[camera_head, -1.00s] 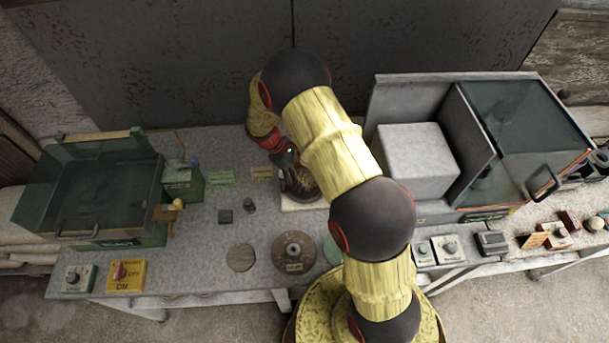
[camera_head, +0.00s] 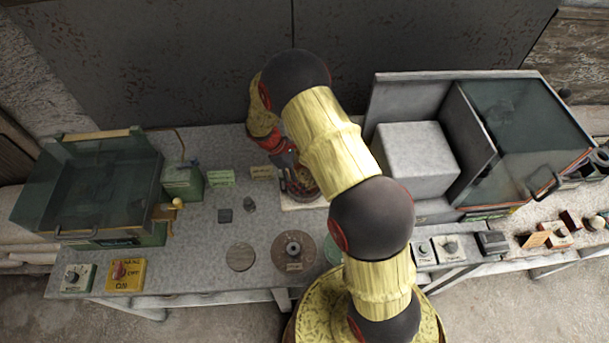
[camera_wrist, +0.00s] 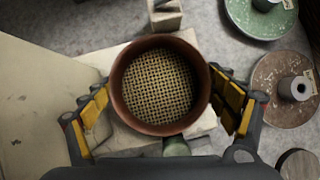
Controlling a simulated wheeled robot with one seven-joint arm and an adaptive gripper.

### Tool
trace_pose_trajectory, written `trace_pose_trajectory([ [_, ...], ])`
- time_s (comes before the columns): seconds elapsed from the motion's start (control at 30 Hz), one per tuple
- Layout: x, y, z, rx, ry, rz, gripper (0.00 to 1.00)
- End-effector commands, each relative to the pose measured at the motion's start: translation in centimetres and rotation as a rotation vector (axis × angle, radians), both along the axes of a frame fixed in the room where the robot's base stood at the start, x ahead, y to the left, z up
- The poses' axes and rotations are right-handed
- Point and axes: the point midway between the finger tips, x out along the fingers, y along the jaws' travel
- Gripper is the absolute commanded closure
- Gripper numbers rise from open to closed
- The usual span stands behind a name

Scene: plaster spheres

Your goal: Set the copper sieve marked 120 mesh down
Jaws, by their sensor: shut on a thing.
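The copper sieve (camera_wrist: 119,88) is a round copper-brown ring with a woven yellowish mesh, seen from above in the wrist view. My gripper (camera_wrist: 162,103) is shut on it, with a yellow-padded finger at each side of the ring. In the head view the sieve (camera_head: 303,188) is partly hidden behind my arm, and my gripper (camera_head: 286,160) is at its upper left. A pale square slab (camera_wrist: 202,122) lies directly under the sieve. I cannot tell whether the sieve touches it. No mesh marking is readable.
A reddish-brown disc with a hub (camera_head: 281,251), a green disc (camera_head: 332,252) and a plain round disc (camera_head: 240,257) lie near the front edge. A glass-walled case (camera_head: 95,200) stands left; a pale block (camera_head: 415,160) stands right. Small cards (camera_head: 221,177) stand behind.

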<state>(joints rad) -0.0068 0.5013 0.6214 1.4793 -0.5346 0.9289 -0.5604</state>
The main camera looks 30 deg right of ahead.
Motion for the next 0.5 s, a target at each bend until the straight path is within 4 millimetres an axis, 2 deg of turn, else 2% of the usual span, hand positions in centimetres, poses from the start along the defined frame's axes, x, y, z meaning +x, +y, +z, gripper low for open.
trace_pose_trajectory([
  [0.5,0.02,0.00,-0.96,0.000,0.000,0.000,0.44],
])
